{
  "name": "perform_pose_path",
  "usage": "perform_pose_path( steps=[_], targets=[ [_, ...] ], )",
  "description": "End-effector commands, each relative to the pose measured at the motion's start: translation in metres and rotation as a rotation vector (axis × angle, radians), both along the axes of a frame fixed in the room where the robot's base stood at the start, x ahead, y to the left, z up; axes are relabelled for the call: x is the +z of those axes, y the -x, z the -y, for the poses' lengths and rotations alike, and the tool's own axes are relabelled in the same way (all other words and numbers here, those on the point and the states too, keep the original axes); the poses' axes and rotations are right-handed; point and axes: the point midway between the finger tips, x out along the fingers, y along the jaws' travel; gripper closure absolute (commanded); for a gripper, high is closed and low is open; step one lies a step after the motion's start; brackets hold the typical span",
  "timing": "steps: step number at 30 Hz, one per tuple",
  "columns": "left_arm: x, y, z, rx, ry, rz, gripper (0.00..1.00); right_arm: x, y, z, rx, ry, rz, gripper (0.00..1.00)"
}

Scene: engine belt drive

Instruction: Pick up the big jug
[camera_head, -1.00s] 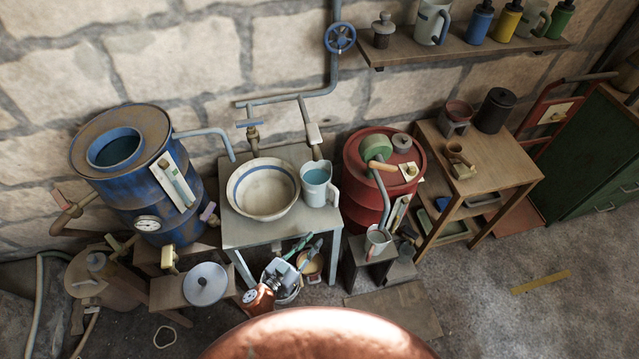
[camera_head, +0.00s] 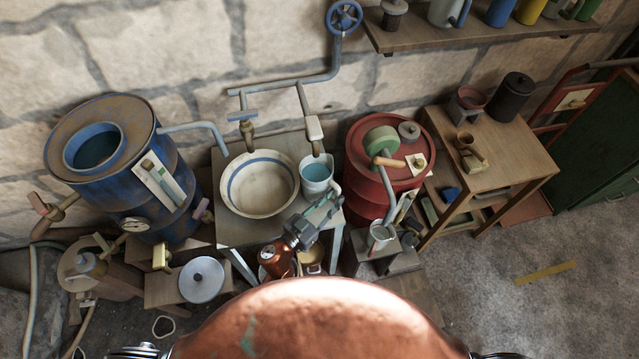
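The big jug (camera_head: 316,173), pale grey with bluish water inside, stands upright on the small table (camera_head: 233,233), just right of a basin. Its handle is on the right, toward the front. Whether a finger touches the handle is too small to tell. My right gripper is not in view.
A white basin (camera_head: 260,185) with a blue band is close left of the jug. A tap (camera_head: 315,132) hangs just above the jug. A red drum (camera_head: 372,188) is close on the right, with a small cup (camera_head: 381,234) in front. A blue drum (camera_head: 125,190) stands left.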

Motion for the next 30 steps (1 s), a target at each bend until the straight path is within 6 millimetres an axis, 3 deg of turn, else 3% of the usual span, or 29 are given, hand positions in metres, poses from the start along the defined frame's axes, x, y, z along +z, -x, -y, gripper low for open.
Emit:
perform_pose_path(
  steps=[6, 14, 23, 30],
  targets=[
    [-0.002, -0.019, 0.017, 0.002, 0.001, -0.001, 0.79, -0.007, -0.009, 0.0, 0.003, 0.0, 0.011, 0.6],
    [-0.001, -0.02, 0.018, 0.002, 0.001, -0.001, 0.79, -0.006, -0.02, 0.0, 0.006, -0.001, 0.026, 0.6],
    [-0.001, -0.02, 0.017, 0.002, 0.001, -0.001, 1.0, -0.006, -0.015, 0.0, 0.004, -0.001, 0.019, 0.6],
    [-0.001, -0.02, 0.017, 0.002, 0.001, -0.001, 1.0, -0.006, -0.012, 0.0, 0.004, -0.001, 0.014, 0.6]
  ],
)
